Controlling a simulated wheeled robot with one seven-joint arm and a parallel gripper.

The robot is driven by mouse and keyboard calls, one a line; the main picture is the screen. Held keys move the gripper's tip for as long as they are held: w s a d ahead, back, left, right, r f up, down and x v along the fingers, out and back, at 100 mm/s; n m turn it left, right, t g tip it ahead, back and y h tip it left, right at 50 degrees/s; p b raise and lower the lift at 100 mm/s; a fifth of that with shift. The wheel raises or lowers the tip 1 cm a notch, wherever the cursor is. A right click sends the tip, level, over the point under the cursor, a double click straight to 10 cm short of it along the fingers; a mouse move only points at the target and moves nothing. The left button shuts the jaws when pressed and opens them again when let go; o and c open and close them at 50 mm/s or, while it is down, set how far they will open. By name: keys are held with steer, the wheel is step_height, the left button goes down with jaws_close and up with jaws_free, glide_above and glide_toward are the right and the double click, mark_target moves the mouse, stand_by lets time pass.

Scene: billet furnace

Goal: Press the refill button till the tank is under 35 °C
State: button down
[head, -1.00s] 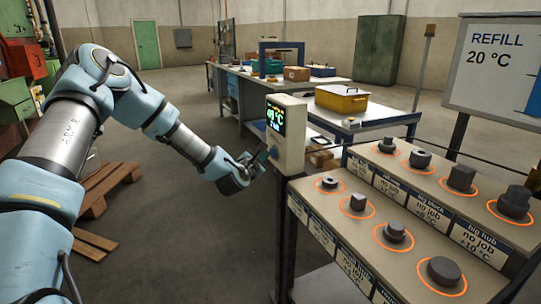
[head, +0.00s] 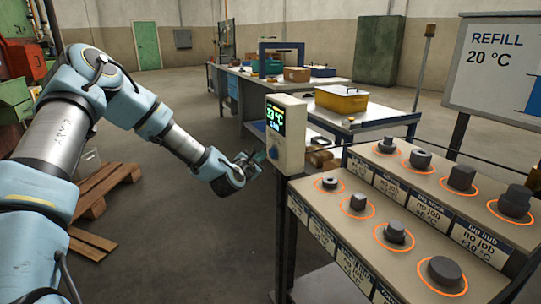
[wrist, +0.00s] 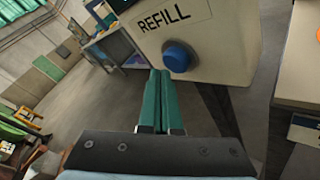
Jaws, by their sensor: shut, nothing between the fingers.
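The refill box (head: 291,150) is a pale box on a dark post in the head view, with a lit display (head: 275,118) on its upper face. The display shows a °C value that looks like 23, but its digits are small and blurred. The round blue refill button (wrist: 178,56) sits under the word REFILL in the wrist view; it also shows in the head view (head: 273,153). My gripper (head: 260,158) is shut and empty, with green fingers. Its fingertips (wrist: 160,72) are close to the button, a little below and left of it in the wrist view, and seem apart from it.
A sloped rack (head: 415,205) with several dark metal parts in orange rings stands to the right. A sign (head: 500,75) behind it reads REFILL 20 °C. A yellow box (head: 341,99) is on a table behind. A wooden pallet (head: 105,185) lies at left; the floor between is clear.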

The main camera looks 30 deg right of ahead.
steer(key=shift+a, duration=0.2)
steer(key=a, duration=0.5)
steer(key=shift+w, duration=0.35)
stand_by(0.8)
steer(key=s+a+m+g+y+p, duration=0.3)
steer(key=a+m+y, duration=0.5)
steer(key=a+m, duration=0.9)
steer(key=s+a+r+g+y, duration=0.1)
steer(key=s+a+r, duration=0.1)
steer(key=s+a, duration=0.3)
steer(key=s+a+r+m+g+y, duration=0.1)
steer(key=s+a, duration=0.4)
steer(key=a, duration=0.7)
steer(key=s+a+r+m+g+y+p, duration=0.1)
steer(key=s+a+r+g+y, duration=0.1)
steer(key=a, duration=0.6)
steer(key=s+r+g, duration=0.1)
steer(key=s+r, duration=0.1)
steer(key=s, duration=0.1)
steer(key=shift+s+a+r+y, duration=0.25)
steer(key=shift+s+r+y, duration=0.05)
steer(key=shift+s+y, duration=0.1)
